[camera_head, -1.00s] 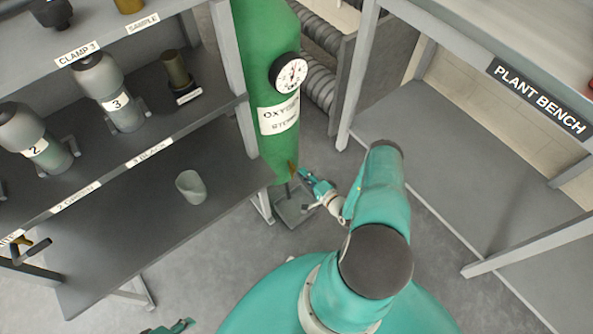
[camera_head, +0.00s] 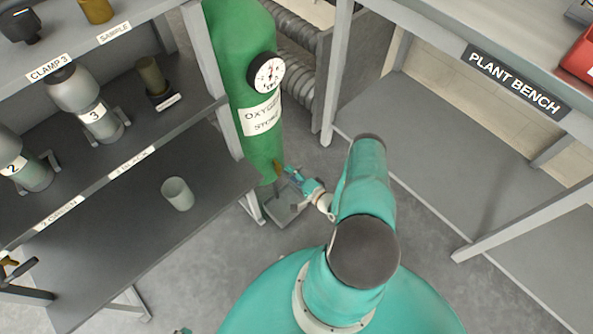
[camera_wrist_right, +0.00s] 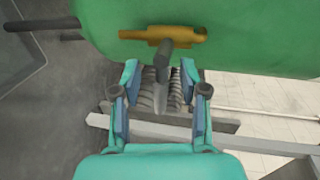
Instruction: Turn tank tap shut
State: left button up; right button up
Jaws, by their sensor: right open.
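The green oxygen tank (camera_head: 240,90) stands upright between the shelving and the plant bench, with a round gauge and a label on it. Its brass tap (camera_head: 277,168) is low on the tank. In the right wrist view the brass tap body (camera_wrist_right: 185,34) lies across the green tank, with a grey lever (camera_wrist_right: 163,62) pointing toward me. My right gripper (camera_wrist_right: 159,74) is open, its fingers on either side of the lever, with gaps; I cannot tell of any contact. It also shows beside the tap in the head view (camera_head: 287,170). Only a teal scrap of my left gripper (camera_head: 182,331) shows.
Left shelving holds canisters (camera_head: 98,118) and a pale cup (camera_head: 177,194) on its lower shelf (camera_head: 110,225). The plant bench (camera_head: 480,60) stands right. A grey foot plate (camera_head: 285,208) lies below the tank, and ribbed hoses (camera_head: 300,60) run behind it.

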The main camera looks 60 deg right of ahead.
jog(key=shift+s, duration=0.1)
jog(key=v, duration=1.2)
